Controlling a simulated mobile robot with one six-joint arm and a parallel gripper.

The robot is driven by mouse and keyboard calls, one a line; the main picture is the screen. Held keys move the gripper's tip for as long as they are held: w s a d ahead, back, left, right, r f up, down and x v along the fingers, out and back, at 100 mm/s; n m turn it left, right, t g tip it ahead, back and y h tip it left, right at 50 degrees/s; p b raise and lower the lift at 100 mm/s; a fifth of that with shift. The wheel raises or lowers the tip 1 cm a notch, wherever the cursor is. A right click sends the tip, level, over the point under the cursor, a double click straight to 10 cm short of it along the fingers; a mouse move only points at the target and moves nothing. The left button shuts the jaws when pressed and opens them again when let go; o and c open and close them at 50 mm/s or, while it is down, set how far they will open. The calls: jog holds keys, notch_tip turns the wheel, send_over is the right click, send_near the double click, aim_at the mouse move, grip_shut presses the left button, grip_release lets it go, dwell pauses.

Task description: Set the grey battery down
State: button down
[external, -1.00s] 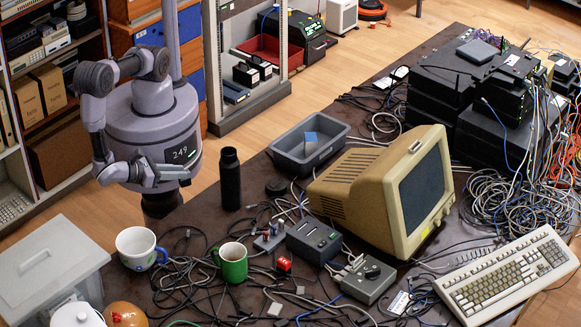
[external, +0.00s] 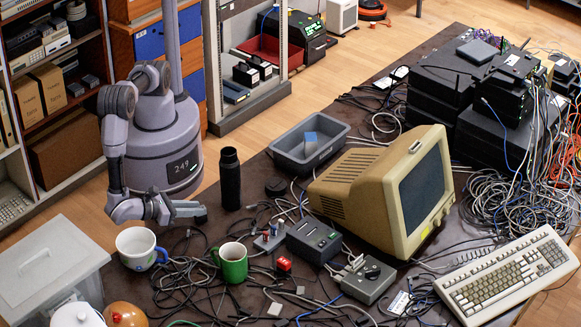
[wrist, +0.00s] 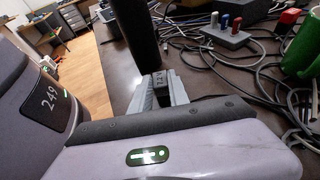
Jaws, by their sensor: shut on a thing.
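My gripper (external: 198,211) reaches out low over the near left part of the dark table, just left of the black bottle (external: 229,180). In the wrist view, my gripper's fingers (wrist: 160,90) are shut on a small grey block with a dark marking, the grey battery (wrist: 160,79). In the external view the battery is too small and too covered to make out clearly. I cannot tell whether its underside touches the table.
A white mug (external: 136,246) and a green mug (external: 233,263) stand near my gripper. A grey bin (external: 325,121) stands behind.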

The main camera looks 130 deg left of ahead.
jog(key=c, duration=1.3)
grip_release()
jog(key=shift+o, duration=0.2)
